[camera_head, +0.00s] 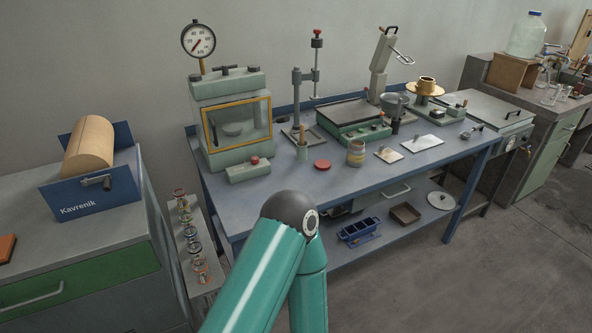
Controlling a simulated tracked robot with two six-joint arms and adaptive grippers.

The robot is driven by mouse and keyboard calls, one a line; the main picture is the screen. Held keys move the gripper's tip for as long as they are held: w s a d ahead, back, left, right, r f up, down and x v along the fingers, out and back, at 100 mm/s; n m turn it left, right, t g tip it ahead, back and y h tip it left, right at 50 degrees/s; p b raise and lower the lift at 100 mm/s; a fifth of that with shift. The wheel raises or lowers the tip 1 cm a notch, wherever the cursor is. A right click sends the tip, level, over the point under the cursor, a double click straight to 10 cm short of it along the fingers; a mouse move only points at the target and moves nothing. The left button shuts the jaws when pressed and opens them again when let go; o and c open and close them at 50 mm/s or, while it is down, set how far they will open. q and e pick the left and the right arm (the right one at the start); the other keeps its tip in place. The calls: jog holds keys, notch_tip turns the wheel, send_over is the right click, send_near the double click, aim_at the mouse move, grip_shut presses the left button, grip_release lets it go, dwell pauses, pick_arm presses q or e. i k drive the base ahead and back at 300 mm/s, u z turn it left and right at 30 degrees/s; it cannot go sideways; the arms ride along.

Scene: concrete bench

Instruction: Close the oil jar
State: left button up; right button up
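A small jar (356,155) with a tan and yellowish body stands upright near the front middle of the blue bench. No lid shows on its top. A flat red disc (322,165), which looks like a lid, lies on the bench just left of the jar, apart from it. A small green pot (302,152) with a brown-handled tool in it stands left of the disc. A teal arm of mine with a dark round joint rises in front of the bench; which arm it is I cannot tell. Neither gripper shows.
A press with a yellow-framed window (238,122) and a control box (248,170) stand on the left. The bench front (320,190) is clear.

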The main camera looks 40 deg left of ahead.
aim_at(356, 150)
jog(key=u, duration=0.7)
jog(key=i, duration=0.7)
jog(key=u, duration=0.1)
